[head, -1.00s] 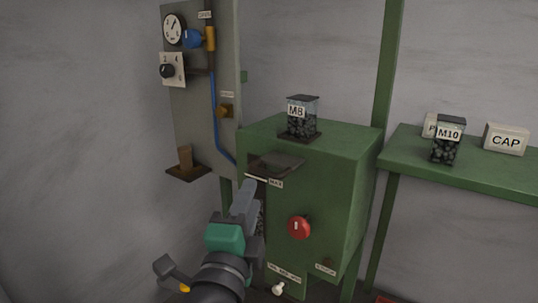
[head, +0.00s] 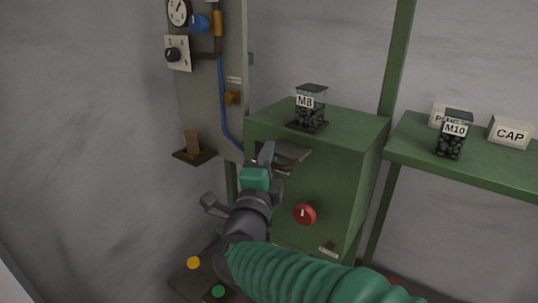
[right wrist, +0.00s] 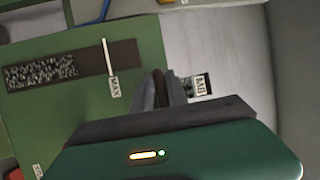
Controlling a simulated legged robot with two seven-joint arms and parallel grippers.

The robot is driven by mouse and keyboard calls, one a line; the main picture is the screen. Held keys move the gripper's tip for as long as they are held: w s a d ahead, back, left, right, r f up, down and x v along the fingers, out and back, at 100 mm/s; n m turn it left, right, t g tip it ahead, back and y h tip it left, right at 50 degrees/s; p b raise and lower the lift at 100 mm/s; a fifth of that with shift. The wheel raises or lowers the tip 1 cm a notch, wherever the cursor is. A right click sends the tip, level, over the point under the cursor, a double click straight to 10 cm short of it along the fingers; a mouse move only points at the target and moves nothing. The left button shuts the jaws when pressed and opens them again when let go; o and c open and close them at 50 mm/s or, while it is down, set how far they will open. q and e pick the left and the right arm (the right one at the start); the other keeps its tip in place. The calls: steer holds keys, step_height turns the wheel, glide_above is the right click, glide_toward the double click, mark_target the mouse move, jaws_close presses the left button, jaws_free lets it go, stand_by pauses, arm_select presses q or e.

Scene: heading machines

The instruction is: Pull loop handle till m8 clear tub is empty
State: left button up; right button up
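The M8 clear tub (head: 311,110) stands upright on a dark plate on top of the green machine (head: 345,135), with dark pieces inside. Its label (right wrist: 203,85) also shows in the right wrist view. A dark flap-like part (head: 292,153) sticks out at the machine's upper front edge; I cannot make out a loop handle for certain. My right gripper (head: 268,158) is at this part's left end. In the right wrist view its fingers (right wrist: 162,90) stand slightly apart around a dark brown edge; whether they press on it is unclear. My left gripper is out of view.
A sight window (right wrist: 40,72) with grey fill and a MAX label (right wrist: 115,86) is on the machine front. A red knob (head: 304,214) sits lower. The grey panel (head: 207,110) is left; the green shelf (head: 465,168) with the M10 tub (head: 453,138) is right.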

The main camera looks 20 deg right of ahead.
steer(key=shift+r, duration=0.25)
jaws_close()
steer(key=shift+w+d+f, duration=0.1)
steer(key=shift+w+d, duration=0.1)
steer(key=shift+d, duration=0.3)
steer(key=shift+w+d+f, duration=0.1)
steer(key=shift+w+d, duration=0.1)
steer(key=shift+d, duration=0.3)
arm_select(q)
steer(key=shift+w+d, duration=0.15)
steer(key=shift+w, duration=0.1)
arm_select(e)
steer(key=shift+s+a+r, duration=0.2)
steer(key=shift+s+a, duration=0.15)
steer(key=shift+a, duration=0.05)
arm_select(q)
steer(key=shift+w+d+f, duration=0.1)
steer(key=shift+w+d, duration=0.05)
arm_select(e)
steer(key=shift+w+d+f, duration=0.1)
steer(key=shift+w+d, duration=0.1)
steer(key=shift+d, duration=0.05)
